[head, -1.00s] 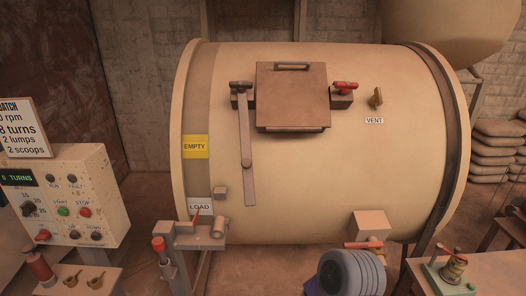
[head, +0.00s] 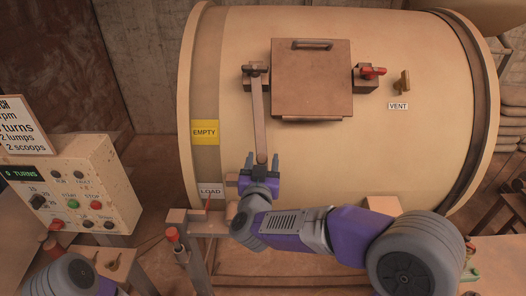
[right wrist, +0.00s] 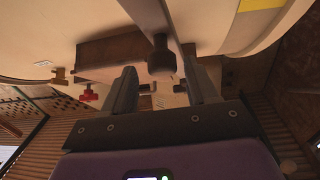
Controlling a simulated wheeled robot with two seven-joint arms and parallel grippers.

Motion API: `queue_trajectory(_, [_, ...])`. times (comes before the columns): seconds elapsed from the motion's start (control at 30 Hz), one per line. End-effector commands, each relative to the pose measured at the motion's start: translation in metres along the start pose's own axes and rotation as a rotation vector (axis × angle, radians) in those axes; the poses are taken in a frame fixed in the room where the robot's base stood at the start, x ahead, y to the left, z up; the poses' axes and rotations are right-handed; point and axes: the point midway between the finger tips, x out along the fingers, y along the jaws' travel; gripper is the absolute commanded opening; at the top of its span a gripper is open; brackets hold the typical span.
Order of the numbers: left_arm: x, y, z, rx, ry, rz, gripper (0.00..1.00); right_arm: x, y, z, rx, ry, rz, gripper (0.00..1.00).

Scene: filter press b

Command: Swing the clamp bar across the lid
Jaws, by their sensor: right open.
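The clamp bar (head: 259,120) is a long grey-brown strip. It hangs down from its pivot block (head: 255,71) left of the lid and does not lie across it. The square brown lid (head: 312,85) is closed on the drum, with the red-handled catch (head: 370,72) at its right. My right gripper (head: 262,157) is open around the bar's lower end, a finger on either side. In the right wrist view, a dark knob (right wrist: 162,58) by the bar (right wrist: 150,14) shows between the spread fingers; contact cannot be told. My left gripper is out of view.
The cream drum (head: 330,160) fills the middle. A vent valve (head: 403,82) stands right of the catch. A control panel (head: 85,190) is at the left. A small block (head: 232,180) and a red-tipped stand (head: 173,236) are near my right gripper.

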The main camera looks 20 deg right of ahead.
Motion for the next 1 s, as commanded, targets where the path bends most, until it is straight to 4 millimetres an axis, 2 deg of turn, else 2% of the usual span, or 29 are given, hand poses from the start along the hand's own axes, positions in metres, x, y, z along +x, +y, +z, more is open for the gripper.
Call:
queue_trajectory(0.1, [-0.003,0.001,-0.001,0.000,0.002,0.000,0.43,0.017,0.000,0.001,-0.001,-0.003,0.002,0.58])
queue_trajectory(0.2, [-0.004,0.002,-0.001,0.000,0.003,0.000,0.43,0.025,0.000,0.001,0.000,-0.002,0.001,0.58])
queue_trajectory(0.53, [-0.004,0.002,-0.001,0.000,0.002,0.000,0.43,0.029,0.000,0.001,0.000,-0.002,-0.001,0.58])
queue_trajectory(0.9, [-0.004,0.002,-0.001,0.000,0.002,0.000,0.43,0.029,0.001,0.002,0.000,-0.002,0.002,0.01])
queue_trajectory(1.0, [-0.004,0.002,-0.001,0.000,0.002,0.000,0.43,0.029,0.001,0.002,0.000,-0.002,0.003,0.00])
